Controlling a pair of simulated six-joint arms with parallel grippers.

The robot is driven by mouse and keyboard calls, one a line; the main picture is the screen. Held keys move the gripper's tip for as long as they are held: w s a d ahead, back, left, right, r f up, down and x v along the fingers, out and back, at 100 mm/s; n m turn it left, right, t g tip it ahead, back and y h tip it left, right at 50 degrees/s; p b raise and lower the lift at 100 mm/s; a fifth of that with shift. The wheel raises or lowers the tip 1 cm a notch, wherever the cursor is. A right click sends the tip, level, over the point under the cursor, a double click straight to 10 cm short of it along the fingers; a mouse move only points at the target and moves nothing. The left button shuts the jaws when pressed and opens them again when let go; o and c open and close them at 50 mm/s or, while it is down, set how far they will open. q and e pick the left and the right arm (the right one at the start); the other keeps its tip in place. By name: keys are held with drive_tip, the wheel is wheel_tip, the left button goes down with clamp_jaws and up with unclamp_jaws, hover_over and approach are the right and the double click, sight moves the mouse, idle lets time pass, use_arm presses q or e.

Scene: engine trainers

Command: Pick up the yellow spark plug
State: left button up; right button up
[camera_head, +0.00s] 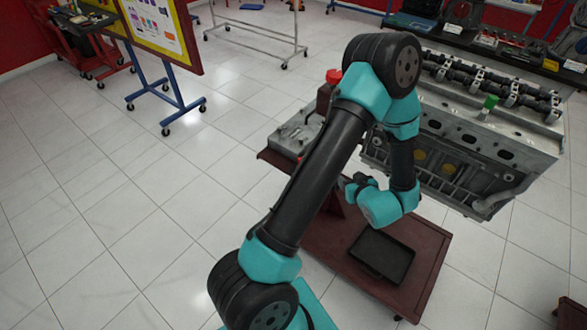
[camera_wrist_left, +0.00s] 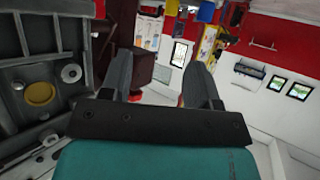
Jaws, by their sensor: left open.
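I cannot make out a yellow spark plug in either view. A green plug-like piece (camera_head: 488,107) stands upright on top of the grey engine block (camera_head: 490,150). My left gripper (camera_head: 352,187) is beside the block's left side, partly hidden by my own arm. In the left wrist view its two dark fingers (camera_wrist_left: 160,78) are spread apart, with nothing held between them. The engine block's side (camera_wrist_left: 25,75), with a round yellow disc (camera_wrist_left: 40,93), is left of the fingers in that view. My right gripper is not in view.
A dark red cart (camera_head: 425,250) with a black tray (camera_head: 381,256) on its lower shelf stands below the arm. A grey metal part (camera_head: 295,135) and a red-capped item (camera_head: 333,76) are behind my arm.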

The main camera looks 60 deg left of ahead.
use_arm(q)
drive_tip(key=shift+s+a+r+y, duration=0.3)
drive_tip(key=shift+s+a+r, duration=0.1)
drive_tip(key=shift+s, duration=0.05)
drive_tip(key=x, duration=1.2)
drive_tip(key=shift+s+f, duration=0.15)
drive_tip(key=shift+f, duration=0.1)
drive_tip(key=shift+a, duration=0.1)
drive_tip(key=shift+g, duration=0.3)
drive_tip(key=shift+x, duration=2.6)
drive_tip(key=shift+s+f, duration=0.1)
drive_tip(key=shift+s, duration=0.05)
clamp_jaws()
